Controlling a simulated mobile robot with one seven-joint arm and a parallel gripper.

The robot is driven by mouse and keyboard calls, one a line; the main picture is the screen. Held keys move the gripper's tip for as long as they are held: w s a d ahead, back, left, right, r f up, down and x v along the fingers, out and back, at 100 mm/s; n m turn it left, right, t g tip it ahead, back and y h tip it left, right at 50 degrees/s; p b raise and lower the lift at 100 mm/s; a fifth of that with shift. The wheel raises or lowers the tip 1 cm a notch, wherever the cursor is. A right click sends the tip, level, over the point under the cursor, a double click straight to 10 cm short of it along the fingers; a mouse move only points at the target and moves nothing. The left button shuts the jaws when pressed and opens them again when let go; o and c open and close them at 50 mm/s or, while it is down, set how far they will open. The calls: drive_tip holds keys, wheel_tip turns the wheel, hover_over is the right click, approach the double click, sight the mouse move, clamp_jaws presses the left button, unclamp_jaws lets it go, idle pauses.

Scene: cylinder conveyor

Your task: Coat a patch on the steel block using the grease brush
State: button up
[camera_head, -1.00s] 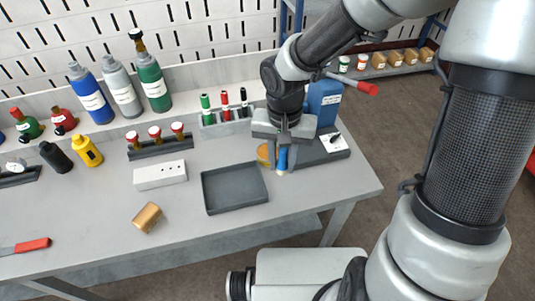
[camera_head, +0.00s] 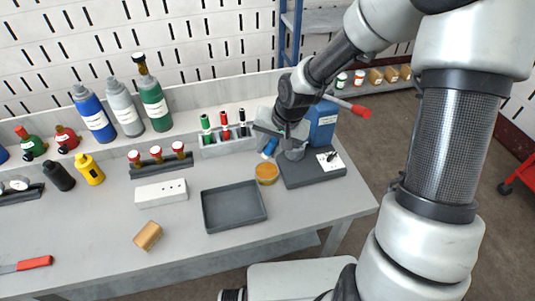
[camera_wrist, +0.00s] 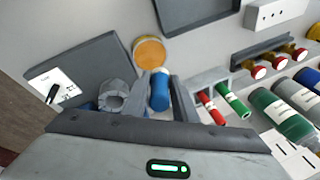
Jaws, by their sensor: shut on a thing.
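My gripper (camera_head: 273,139) is tilted and shut on the blue handle of the grease brush (camera_head: 270,149), raised near the back of the bench. In the wrist view the blue handle (camera_wrist: 160,91) sits between the fingers; I cannot make out the bristles. An amber round grease tin (camera_head: 267,174) stands on the bench below and in front of the brush. The dark grey flat block (camera_head: 315,175), which I take to be the steel block, lies to the right with a white marked panel (camera_head: 331,160) on top. A grey round hollow part (camera_wrist: 114,96) shows beside the fingers, over the block.
A blue container (camera_head: 322,122) stands behind the block. A holder (camera_head: 212,150) with green, red and black items is left of my gripper. An empty dark tray (camera_head: 236,224) lies in front. Several bottles line the back left.

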drive_tip(key=shift+f+b, duration=2.3)
drive_tip(key=shift+f, duration=0.45)
drive_tip(key=shift+f+b, duration=0.45)
drive_tip(key=shift+f, duration=0.1)
drive_tip(key=shift+s+f, duration=0.2)
idle(0.3)
wheel_tip(320, 180, up, 7)
drive_tip(key=p, duration=0.6)
drive_tip(key=shift+w+r, duration=0.15)
idle(0.5)
